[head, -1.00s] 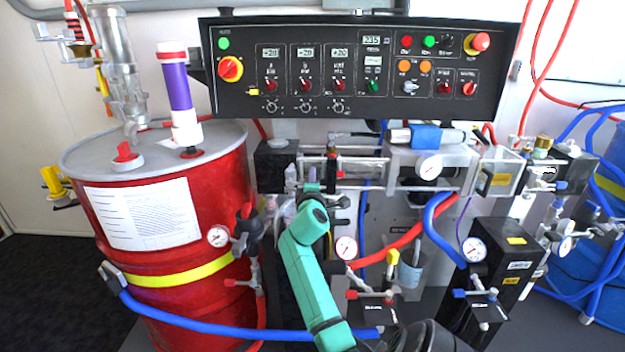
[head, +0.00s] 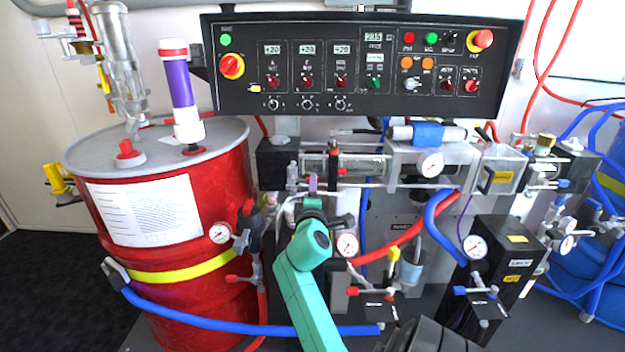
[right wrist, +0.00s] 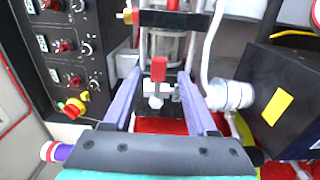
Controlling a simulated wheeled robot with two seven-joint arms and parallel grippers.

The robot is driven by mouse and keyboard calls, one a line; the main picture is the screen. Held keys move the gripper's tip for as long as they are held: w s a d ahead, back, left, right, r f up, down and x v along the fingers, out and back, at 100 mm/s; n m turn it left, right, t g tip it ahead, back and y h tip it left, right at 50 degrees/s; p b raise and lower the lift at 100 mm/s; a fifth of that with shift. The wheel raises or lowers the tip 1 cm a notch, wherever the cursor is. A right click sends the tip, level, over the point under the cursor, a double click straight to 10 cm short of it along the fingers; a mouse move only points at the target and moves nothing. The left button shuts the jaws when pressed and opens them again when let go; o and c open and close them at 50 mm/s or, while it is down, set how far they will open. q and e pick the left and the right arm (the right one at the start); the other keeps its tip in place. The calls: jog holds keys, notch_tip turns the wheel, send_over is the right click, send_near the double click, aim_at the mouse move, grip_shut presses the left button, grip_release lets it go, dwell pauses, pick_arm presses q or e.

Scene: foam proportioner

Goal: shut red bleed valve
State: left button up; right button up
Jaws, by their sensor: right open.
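In the right wrist view a small red valve handle (right wrist: 159,68) stands on a pale metal fitting with a dark base. My right gripper (right wrist: 160,88) is open, its two long purple fingers apart on either side of the handle. I see no clear contact between fingers and handle. In the head view the right gripper (head: 312,184) is at the pump assembly under the control panel, at the end of my green arm. The arm and fittings there crowd the view, so I cannot surely pick out the handle. My left gripper is not in view.
A red drum (head: 225,185) stands left of the arm. The black control panel (head: 380,100) hangs above. A blue hose (head: 220,322) crosses low in front. A red hose (head: 405,240), gauges and smaller red-handled valves crowd the right side. A black box with a yellow label (right wrist: 277,108) is close to the right finger.

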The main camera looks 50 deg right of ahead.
jog(key=v, duration=0.6)
jog(key=shift+s+a, duration=0.2)
jog(key=shift+a, duration=0.1)
